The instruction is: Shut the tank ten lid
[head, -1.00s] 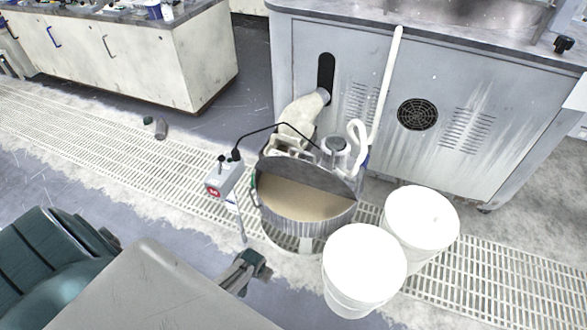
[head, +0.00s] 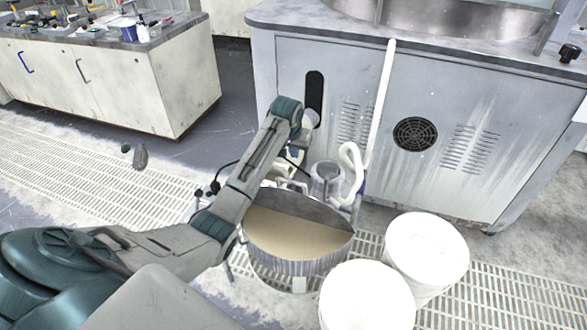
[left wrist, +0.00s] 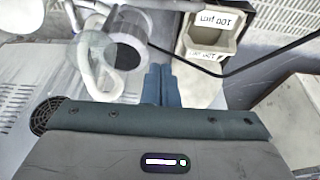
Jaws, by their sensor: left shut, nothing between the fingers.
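A round ribbed metal tank (head: 290,266) stands on the floor grating in the head view, with tan liquid showing in its front part. A dark grey half-round lid panel (head: 310,210) is at its back; the liquid in front is uncovered. My left arm reaches over the tank's left side toward its back, hiding part of the rim. In the left wrist view my left gripper (left wrist: 160,68) is shut and empty, its fingers close together beside a grey cylindrical motor (left wrist: 126,50). I cannot tell whether it touches anything. My right gripper is not in view.
A white looped hose (head: 352,172) rises behind the tank. Two white buckets (head: 366,298) (head: 428,246) stand to its right. A grey metal cabinet (head: 440,175) is behind. Labelled bins (left wrist: 214,35) show in the left wrist view. A bench (head: 140,90) stands back left.

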